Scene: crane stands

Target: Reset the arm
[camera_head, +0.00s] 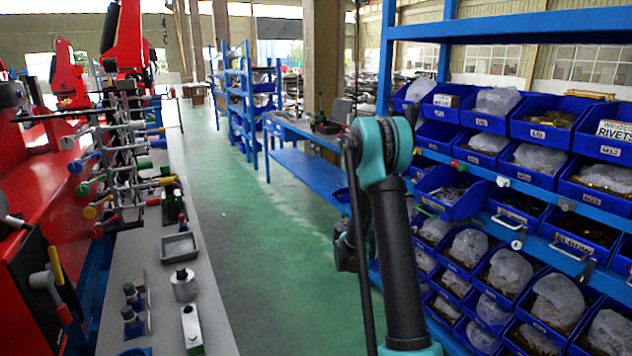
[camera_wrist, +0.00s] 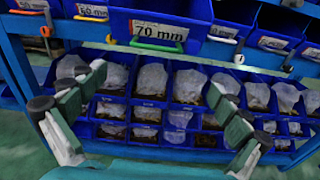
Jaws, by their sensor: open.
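My gripper (camera_wrist: 158,125) shows in the wrist view with its two fingers wide apart and nothing between them. It faces a blue shelf rack (camera_wrist: 120,27) of blue bins, some with bagged parts. In the head view my arm (camera_head: 395,230) stands folded in front of the same rack, at the right of the aisle. My gripper's fingertips cannot be made out in the head view. A bin labelled 70 mm (camera_wrist: 158,38) is above the gap between the fingers in the wrist view.
The bin rack (camera_head: 530,25) fills the right side, close to my arm. A grey bench (camera_head: 160,270) with a small tray (camera_head: 179,247) and metal parts runs along the left, beside red machines (camera_head: 45,200). The green floor (camera_head: 270,270) between is clear. A blue table (camera_head: 300,130) stands farther back.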

